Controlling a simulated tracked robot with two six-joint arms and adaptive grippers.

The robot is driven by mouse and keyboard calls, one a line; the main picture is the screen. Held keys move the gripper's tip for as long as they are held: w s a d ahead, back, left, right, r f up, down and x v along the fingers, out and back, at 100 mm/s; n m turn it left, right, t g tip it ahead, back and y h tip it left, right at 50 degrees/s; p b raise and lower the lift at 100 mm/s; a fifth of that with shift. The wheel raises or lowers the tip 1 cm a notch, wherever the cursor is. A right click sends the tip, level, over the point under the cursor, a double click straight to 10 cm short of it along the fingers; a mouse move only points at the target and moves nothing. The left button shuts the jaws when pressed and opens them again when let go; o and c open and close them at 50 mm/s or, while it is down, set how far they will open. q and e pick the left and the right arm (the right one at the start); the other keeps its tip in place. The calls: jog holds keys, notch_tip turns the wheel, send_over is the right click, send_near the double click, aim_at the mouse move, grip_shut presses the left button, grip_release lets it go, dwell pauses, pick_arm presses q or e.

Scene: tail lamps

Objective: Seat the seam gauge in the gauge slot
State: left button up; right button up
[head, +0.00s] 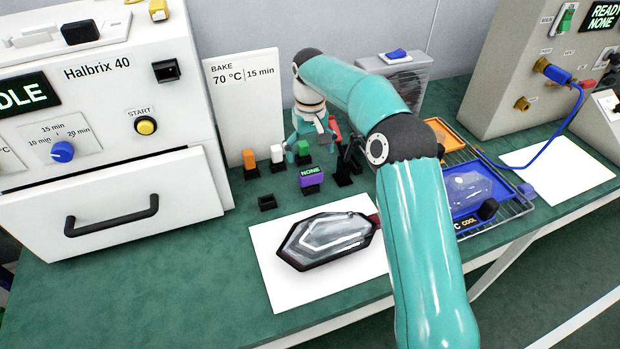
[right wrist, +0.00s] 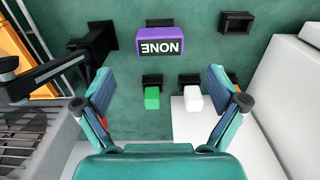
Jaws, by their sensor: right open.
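A purple block with a display reading NONE (head: 311,179), seemingly the seam gauge, stands at a black holder near the small coloured blocks. It also shows at the top of the right wrist view (right wrist: 158,44). An empty black holder (head: 267,203), possibly the gauge slot, is left of it; it shows in the right wrist view (right wrist: 236,22) too. My right gripper (head: 311,143) is open above the row of coloured blocks, behind the purple block. Its fingers (right wrist: 163,100) are spread with nothing gripped between them. My left gripper is not in view.
Orange (head: 249,159), white (head: 277,154) and green (head: 303,148) blocks stand in a row. A dark-framed lamp (head: 328,240) lies on a white sheet in front. A bake card (head: 244,100) stands behind. A rack with a blue tray (head: 475,192) is at right.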

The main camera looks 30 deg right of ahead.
aim_at(310, 171)
notch_tip(310, 171, down, 10)
jog(key=shift+s+f, duration=0.1)
dwell(0.4)
jog(key=c, duration=1.4)
jog(key=shift+r, duration=0.25)
jog(key=shift+r+p, duration=1.1)
jog(key=shift+r, duration=0.05)
jog(key=shift+r, duration=0.3)
jog(key=shift+r+p, duration=0.95)
